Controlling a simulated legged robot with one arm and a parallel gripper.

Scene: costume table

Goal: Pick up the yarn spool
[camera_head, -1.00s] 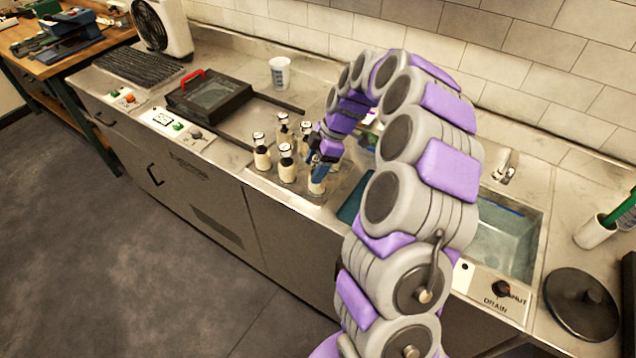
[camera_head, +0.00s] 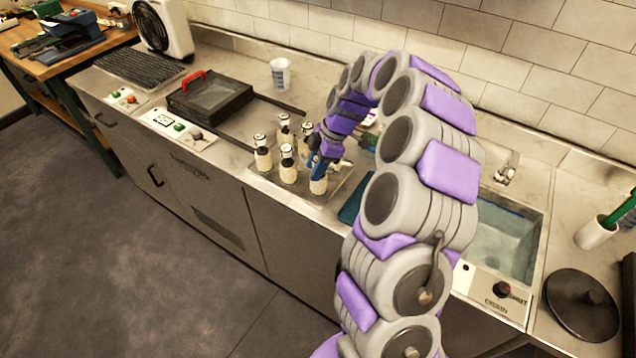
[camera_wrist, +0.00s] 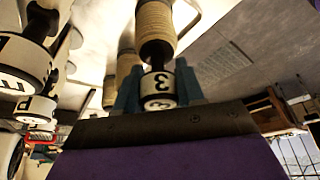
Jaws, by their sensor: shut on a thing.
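A cream yarn spool (camera_head: 318,186) with a dark neck stands at the front right of a group on a metal tray. In the wrist view the spool (camera_wrist: 156,32) shows wound cream yarn and a white cap marked 3. My gripper (camera_head: 317,163) is at its top, with blue fingers on both sides of the cap. The gripper (camera_wrist: 158,90) is shut on this spool. Whether the spool's base touches the tray cannot be told.
Several similar spools (camera_head: 288,170) stand close by on the tray (camera_head: 262,175), left of and behind the held one. A white cup (camera_head: 280,73) and a dark box with a red handle (camera_head: 210,97) are farther back. A sink (camera_head: 505,240) lies right.

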